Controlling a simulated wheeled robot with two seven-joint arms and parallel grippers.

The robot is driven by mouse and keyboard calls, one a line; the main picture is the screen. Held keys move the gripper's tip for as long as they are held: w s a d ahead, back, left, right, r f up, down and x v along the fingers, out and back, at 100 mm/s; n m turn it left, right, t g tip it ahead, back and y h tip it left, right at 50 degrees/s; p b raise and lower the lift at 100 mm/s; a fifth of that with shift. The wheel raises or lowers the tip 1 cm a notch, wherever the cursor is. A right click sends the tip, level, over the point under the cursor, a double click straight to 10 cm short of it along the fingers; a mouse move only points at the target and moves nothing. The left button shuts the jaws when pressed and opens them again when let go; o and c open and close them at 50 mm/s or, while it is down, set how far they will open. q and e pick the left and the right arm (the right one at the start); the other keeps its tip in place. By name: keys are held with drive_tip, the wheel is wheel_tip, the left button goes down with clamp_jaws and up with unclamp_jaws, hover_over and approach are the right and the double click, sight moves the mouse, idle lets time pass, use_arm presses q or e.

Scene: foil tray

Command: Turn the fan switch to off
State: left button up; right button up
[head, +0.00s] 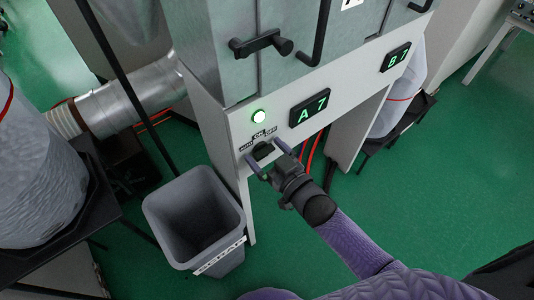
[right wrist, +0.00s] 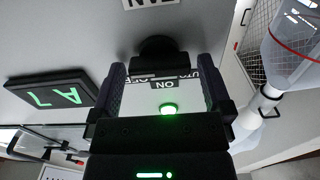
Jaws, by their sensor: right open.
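The fan switch is a black knob (head: 262,150) on the white panel, under the labels AUTO, ON and OFF. In the right wrist view the knob (right wrist: 157,52) shows ahead, between the fingers. Which label it points to I cannot tell. My right gripper (head: 267,155) is open, with one finger on each side of the knob. Contact between fingers and knob is not clear. My left gripper is not in view.
Displays reading A7 (head: 309,108) and B (head: 395,57) are on the same panel. A black door handle (head: 262,44) juts out above. A grey scrap bin (head: 196,215) stands below left of the switch.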

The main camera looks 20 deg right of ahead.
drive_tip(key=shift+c, duration=0.9)
drive_tip(key=c, duration=0.9)
drive_tip(key=shift+c, duration=0.2)
drive_tip(key=shift+n, duration=0.4)
drive_tip(key=n, duration=0.3)
drive_tip(key=shift+a+n+p, duration=0.15)
drive_tip(key=shift+n+p, duration=0.15)
drive_tip(key=shift+p, duration=0.1)
drive_tip(key=n, duration=0.3)
drive_tip(key=shift+s+a+f+n, duration=0.1)
drive_tip(key=shift+f+n, duration=0.05)
drive_tip(key=shift+n, duration=0.55)
